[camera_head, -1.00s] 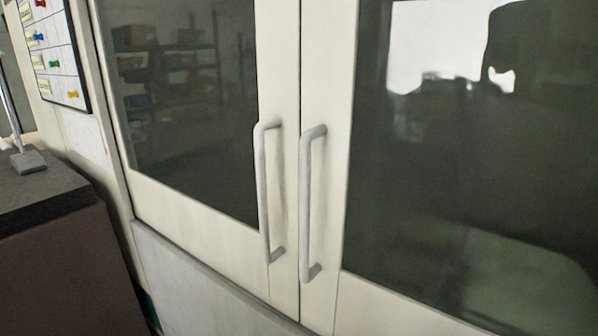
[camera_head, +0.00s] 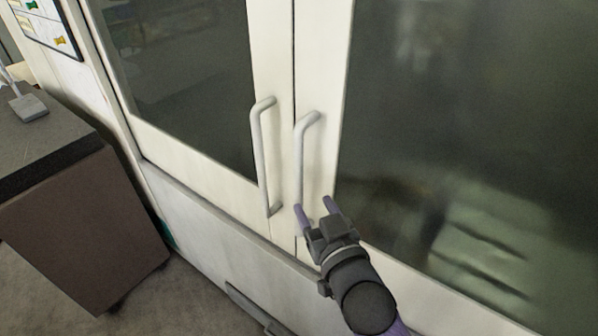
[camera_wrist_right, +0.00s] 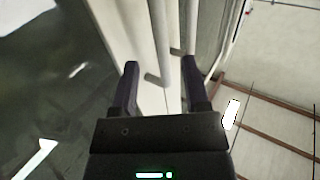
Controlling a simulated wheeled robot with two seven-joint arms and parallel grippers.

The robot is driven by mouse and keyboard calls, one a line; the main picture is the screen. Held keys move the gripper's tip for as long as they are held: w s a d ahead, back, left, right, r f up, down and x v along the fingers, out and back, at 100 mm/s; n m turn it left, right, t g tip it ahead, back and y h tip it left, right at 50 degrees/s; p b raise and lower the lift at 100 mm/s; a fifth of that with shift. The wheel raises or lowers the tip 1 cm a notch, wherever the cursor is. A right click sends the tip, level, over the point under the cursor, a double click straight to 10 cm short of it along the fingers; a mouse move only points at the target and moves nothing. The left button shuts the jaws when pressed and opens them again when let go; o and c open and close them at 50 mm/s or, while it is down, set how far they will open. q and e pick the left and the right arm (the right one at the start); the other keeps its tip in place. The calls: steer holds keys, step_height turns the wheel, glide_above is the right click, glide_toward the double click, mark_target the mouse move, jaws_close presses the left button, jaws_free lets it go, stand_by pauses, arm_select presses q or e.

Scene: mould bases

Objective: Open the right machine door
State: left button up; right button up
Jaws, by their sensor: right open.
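The right machine door (camera_head: 322,95) is a pale framed door with a dark window; it is shut against the left door (camera_head: 272,60). Its grey vertical bar handle (camera_head: 301,155) stands beside the seam, parallel to the left door's handle (camera_head: 260,155). My right gripper (camera_head: 316,210) is open at the lower end of the right door's handle, hiding that end. In the right wrist view, my open fingers (camera_wrist_right: 160,82) point toward the two handles, and a handle bar (camera_wrist_right: 158,45) shows between them. I cannot tell whether they touch it. My left gripper is out of view.
A brown cabinet with a dark top (camera_head: 60,160) stands at the left, close to the machine. A grey object (camera_head: 28,106) stands on it. A board with coloured tags (camera_head: 45,25) hangs on the wall behind. Grey floor (camera_head: 180,300) is clear at the lower left.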

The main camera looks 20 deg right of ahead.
mark_target(300, 183)
steer(key=w, duration=0.8)
steer(key=shift+w+a+f, duration=0.1)
steer(key=shift+a, duration=0.2)
jaws_close()
stand_by(0.8)
